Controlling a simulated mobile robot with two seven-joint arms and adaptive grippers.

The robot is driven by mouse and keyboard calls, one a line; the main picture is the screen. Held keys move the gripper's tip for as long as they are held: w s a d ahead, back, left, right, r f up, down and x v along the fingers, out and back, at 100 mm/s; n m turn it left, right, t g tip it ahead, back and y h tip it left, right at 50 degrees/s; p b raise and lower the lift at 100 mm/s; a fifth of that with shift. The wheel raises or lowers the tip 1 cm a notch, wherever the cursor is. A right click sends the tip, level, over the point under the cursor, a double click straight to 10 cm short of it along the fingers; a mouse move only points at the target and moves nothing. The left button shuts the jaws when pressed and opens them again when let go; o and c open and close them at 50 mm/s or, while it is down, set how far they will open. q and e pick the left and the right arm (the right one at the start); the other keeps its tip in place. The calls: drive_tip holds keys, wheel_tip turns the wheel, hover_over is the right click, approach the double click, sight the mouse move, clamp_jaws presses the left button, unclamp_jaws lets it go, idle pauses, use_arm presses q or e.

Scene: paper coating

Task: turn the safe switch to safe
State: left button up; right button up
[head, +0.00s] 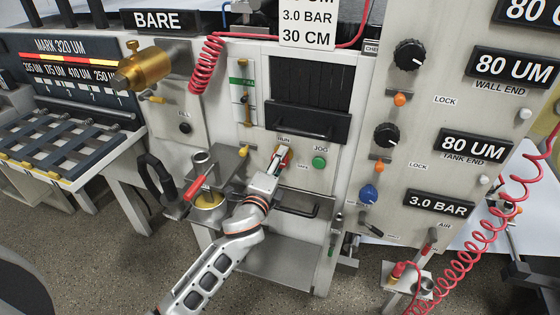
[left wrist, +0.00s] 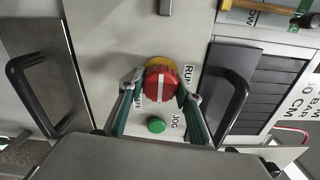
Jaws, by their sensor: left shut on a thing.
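The safe switch is a red round knob with a white stripe on a yellow disc, and it shows in the left wrist view (left wrist: 160,84). Its stripe runs roughly up and down there, with the RUN label to the right and the SAFE label to the lower left. My left gripper (left wrist: 159,88) is shut on the knob, one finger on each side. In the head view, my left gripper (head: 279,162) reaches up to the machine's front panel and covers part of the knob. My right gripper is in neither view.
A green JOG button (head: 319,162) is close beside the switch. A dark handle (head: 306,124) stands out above, and a black bar handle (head: 294,207) is below. A brass cup (head: 208,201) and red-handled valve (head: 196,187) are left of my arm. A red coiled hose (head: 490,225) hangs at right.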

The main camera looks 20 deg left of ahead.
use_arm(q)
drive_tip(key=o, duration=1.1)
drive_tip(key=s, duration=1.2)
drive_tip(key=shift+a, duration=0.2)
drive_tip(key=s+f+n+g, duration=0.2)
drive_tip(key=s+f+n, duration=0.3)
drive_tip(key=f, duration=0.3)
drive_tip(key=s+f+n+g+h, duration=0.1)
drive_tip(key=s+f+n+g, duration=0.1)
drive_tip(key=s+f+n, duration=0.3)
drive_tip(key=s+f+n+g+h, duration=0.1)
drive_tip(key=s+f+n+g, duration=0.2)
drive_tip(key=s+f, duration=0.7)
drive_tip(key=shift+s+a+f+n, duration=0.1)
drive_tip(key=shift+f+n, duration=0.5)
drive_tip(key=shift+n, duration=0.1)
drive_tip(key=shift+s+a+f+n, duration=0.1)
drive_tip(key=shift+f+n, duration=0.5)
drive_tip(key=shift+n, duration=0.1)
